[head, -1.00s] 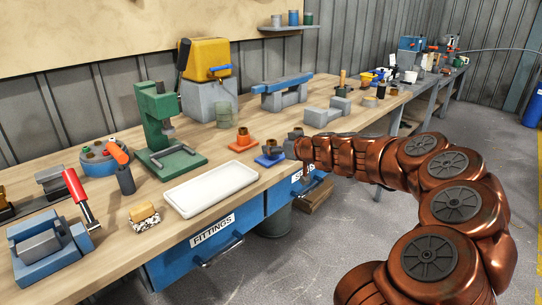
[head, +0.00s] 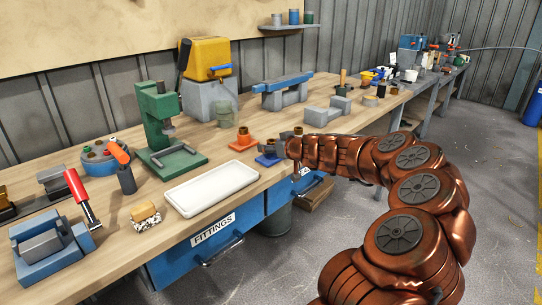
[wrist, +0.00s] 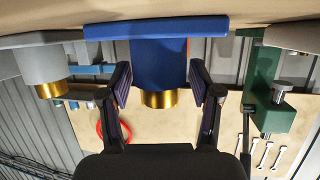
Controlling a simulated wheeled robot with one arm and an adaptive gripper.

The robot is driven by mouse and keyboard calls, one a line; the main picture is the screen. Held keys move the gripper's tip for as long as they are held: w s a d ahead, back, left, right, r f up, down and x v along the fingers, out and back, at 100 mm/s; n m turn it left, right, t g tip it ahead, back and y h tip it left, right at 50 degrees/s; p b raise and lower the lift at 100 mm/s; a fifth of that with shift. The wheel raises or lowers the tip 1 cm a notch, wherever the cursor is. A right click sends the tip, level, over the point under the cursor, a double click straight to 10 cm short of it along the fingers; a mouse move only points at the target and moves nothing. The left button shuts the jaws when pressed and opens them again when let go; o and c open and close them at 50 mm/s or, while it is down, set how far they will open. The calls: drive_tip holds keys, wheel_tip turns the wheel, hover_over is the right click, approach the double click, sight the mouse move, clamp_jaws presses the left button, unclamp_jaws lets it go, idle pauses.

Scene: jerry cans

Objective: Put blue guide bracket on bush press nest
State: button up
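The blue guide bracket (head: 268,159) sits on the bench, a blue base plate with a brass bush on top. In the wrist view, which looks upside down, the blue bracket (wrist: 160,62) is in the middle with its brass bush pointing down the picture. My gripper (wrist: 160,84) is open, one finger on each side of the blue boss, with small gaps visible. In the head view my gripper (head: 284,148) is at the bracket's right side, its fingers hard to make out. The green bush press (head: 160,122) stands further left, with its nest on the green base (head: 174,159).
An orange bracket (head: 242,141) stands between press and blue bracket. A grey bracket with a brass bush (wrist: 42,66) is close by. A white tray (head: 210,188) lies in front, near the bench edge. A red-handled tool (head: 78,190) stands at left.

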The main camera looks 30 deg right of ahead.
sight(272, 140)
clamp_jaws()
idle(0.3)
drive_tip(key=shift+r, duration=1.6)
drive_tip(key=shift+s+r, duration=0.1)
drive_tip(key=shift+r, duration=0.15)
drive_tip(key=s+a+b, duration=0.1)
drive_tip(key=s+a, duration=0.2)
drive_tip(key=s, duration=0.4)
drive_tip(key=s+a+r+b, duration=0.1)
drive_tip(key=s+a, duration=0.2)
drive_tip(key=s, duration=0.4)
drive_tip(key=shift+s+r, duration=0.2)
drive_tip(key=shift+s, duration=0.05)
drive_tip(key=shift+a, duration=0.15)
